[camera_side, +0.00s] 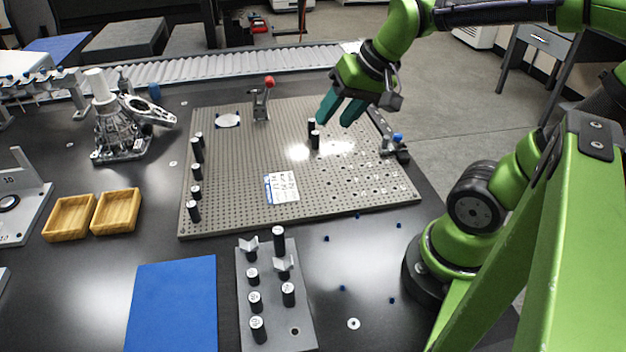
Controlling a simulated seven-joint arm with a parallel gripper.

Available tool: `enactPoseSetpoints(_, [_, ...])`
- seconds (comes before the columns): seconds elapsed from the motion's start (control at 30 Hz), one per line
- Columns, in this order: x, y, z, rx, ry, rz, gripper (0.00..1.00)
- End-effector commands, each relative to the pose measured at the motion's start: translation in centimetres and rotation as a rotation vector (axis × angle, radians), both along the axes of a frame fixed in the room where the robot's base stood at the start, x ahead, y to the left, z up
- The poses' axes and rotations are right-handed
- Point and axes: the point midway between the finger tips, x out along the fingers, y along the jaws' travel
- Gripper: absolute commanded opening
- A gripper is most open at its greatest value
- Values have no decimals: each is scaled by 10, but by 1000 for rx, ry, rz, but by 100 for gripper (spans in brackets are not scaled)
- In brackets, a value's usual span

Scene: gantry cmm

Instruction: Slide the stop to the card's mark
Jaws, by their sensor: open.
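The card (281,188), white with a blue edge and print too small to read, lies on the perforated plate (245,160) near its front middle. A small grey block with a blue knob (397,138), which looks like the sliding stop, sits toward the near end of a dark rail (379,124) along the plate's right edge. My gripper (336,116) has teal fingers, spread open and empty, pointing down above the plate's back right. It is left of and behind the blue-knobbed block, apart from it.
Two black pins (315,140) stand just below and left of my gripper. A red-knobbed clamp (263,98) stands at the plate's back. Several black posts (195,190) line its left side. A grey pin rack (276,295) stands in front. The plate's middle is mostly clear.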

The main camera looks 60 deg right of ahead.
Motion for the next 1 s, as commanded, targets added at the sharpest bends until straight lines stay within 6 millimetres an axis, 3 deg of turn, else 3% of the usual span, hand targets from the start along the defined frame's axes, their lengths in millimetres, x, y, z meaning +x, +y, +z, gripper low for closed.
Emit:
enactPoseSetpoints(0.03, [10, -27, -5, 35, 62, -112, 44])
enactPoseSetpoints(0.13, [21, -82, -12, 103, 170, -353, 44])
enactPoseSetpoints(0.3, [15, -178, -27, 195, 349, -827, 44])
enactPoseSetpoints(0.4, [3, -223, -32, 225, 426, -1095, 44])
enactPoseSetpoints(0.5, [-8, -254, -28, 246, 468, -1334, 44])
enactPoseSetpoints(0.6, [-10, -258, -16, 277, 468, -1456, 44])
enactPoseSetpoints(0.77, [-11, -253, -21, 302, 483, -1515, 44])
enactPoseSetpoints(1.0, [-11, -253, -60, 301, 487, -1513, 44])
